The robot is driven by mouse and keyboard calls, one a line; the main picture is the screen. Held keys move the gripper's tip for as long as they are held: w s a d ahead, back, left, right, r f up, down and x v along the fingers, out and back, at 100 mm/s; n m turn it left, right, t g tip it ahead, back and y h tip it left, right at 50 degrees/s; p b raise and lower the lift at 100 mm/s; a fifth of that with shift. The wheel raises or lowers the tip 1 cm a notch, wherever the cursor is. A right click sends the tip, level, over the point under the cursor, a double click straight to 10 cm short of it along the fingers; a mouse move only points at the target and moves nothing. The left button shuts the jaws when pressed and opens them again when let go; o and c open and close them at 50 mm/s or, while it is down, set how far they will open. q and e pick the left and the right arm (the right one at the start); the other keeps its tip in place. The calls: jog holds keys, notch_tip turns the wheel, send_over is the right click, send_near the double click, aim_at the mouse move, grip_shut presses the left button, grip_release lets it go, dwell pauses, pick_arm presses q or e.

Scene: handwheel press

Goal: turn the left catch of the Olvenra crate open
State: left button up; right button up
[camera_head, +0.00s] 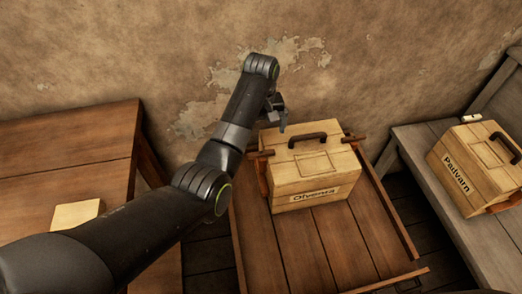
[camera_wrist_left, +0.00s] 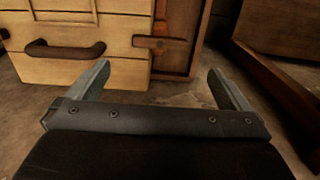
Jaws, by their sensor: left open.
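The Olvenra crate (camera_head: 312,194), pale wood with a dark handle (camera_head: 307,139), stands on a brown slatted table. Its left catch (camera_head: 259,154) is a dark brown bar at the top left edge. In the left wrist view the crate (camera_wrist_left: 100,73) fills the upper left, and the catch (camera_wrist_left: 151,42) lies sideways across the crate's edge. My left gripper (camera_head: 278,112) is at the crate's back left corner, above and behind the catch. In the wrist view its open, empty fingers (camera_wrist_left: 163,82) are apart, with the catch beyond the gap between them. My right gripper is not in view.
A brown table (camera_head: 75,135) with a pale block (camera_head: 76,214) is at the left. The slatted table (camera_head: 335,245) is clear before the crate. A plaster wall stands behind.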

aim_at(261, 152)
pick_arm(q)
notch_tip(261, 152, down, 10)
jog(key=shift+s+r+b, duration=0.1)
jog(key=shift+r+b, duration=0.15)
jog(key=shift+b, duration=0.25)
jog(key=shift+c, duration=0.3)
jog(key=c, duration=0.9)
jog(key=shift+r+m+p, duration=0.25)
jog(key=shift+m+p, duration=1.05)
jog(key=shift+p, duration=0.05)
jog(key=m+p, duration=0.2)
jog(key=m, duration=0.1)
jog(key=shift+m, duration=0.3)
jog(key=m+p, duration=0.1)
jog(key=m, duration=0.3)
jog(key=shift+f+m, duration=0.1)
jog(key=shift+m, duration=0.2)
jog(key=m+p, duration=0.1)
jog(key=m, duration=0.4)
jog(key=shift+m, duration=0.4)
